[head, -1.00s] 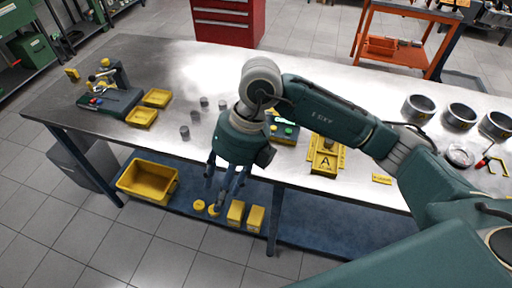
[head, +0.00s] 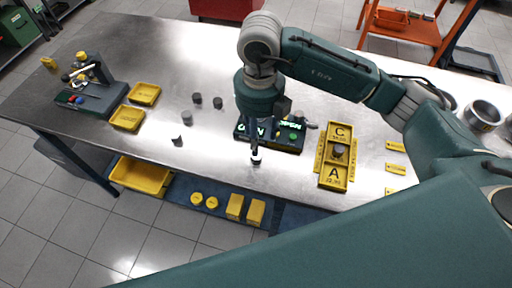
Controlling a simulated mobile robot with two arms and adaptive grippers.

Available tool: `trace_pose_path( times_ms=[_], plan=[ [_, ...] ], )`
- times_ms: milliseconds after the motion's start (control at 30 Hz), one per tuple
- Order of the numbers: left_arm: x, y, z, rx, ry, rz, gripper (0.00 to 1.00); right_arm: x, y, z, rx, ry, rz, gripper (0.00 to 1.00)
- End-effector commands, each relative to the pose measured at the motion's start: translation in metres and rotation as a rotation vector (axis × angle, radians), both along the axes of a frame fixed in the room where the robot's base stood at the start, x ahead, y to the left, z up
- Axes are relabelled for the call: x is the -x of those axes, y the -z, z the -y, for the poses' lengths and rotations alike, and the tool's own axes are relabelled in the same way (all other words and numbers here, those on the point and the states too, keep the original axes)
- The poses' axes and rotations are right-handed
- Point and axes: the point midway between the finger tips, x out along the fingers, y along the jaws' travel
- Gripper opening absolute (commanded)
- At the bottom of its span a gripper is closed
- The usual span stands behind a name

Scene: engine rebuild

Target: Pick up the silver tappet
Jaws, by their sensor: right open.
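Several small grey metal cylinders, silver tappets by their look, stand on the bench left of my right gripper (head: 255,150). One tappet (head: 177,141) is nearest the front edge, another (head: 188,117) is behind it, and two more (head: 197,98) (head: 218,102) are farther back. My right gripper points down over the front part of the bench, with its jaws open and apart from these tappets. A small light-and-dark patch shows at its fingertips; I cannot tell whether it is part of the fingers or a separate piece. My left gripper is not in view.
A dark tray with green labels (head: 284,141) lies just behind my right gripper. A yellow fixture marked C and A (head: 333,176) is to the right, with a grey part in it. Yellow bins (head: 127,118) and a small stand (head: 90,98) are left. The bench's front-left area is clear.

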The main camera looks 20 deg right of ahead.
Motion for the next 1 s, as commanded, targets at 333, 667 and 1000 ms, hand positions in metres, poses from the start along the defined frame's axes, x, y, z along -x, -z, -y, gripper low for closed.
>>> trace_pose_path(
  times_ms=[333,667,1000],
  plan=[
    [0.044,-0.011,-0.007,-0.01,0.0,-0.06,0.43,0.0,0.038,-0.001,0.0,0.0,-0.002,0.47],
    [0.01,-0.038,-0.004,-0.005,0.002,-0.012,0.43,-0.002,0.081,-0.006,-0.001,-0.001,-0.003,0.47],
    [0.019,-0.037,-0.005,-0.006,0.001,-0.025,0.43,-0.003,0.088,-0.006,0.0,-0.001,0.001,0.39]
  ],
)
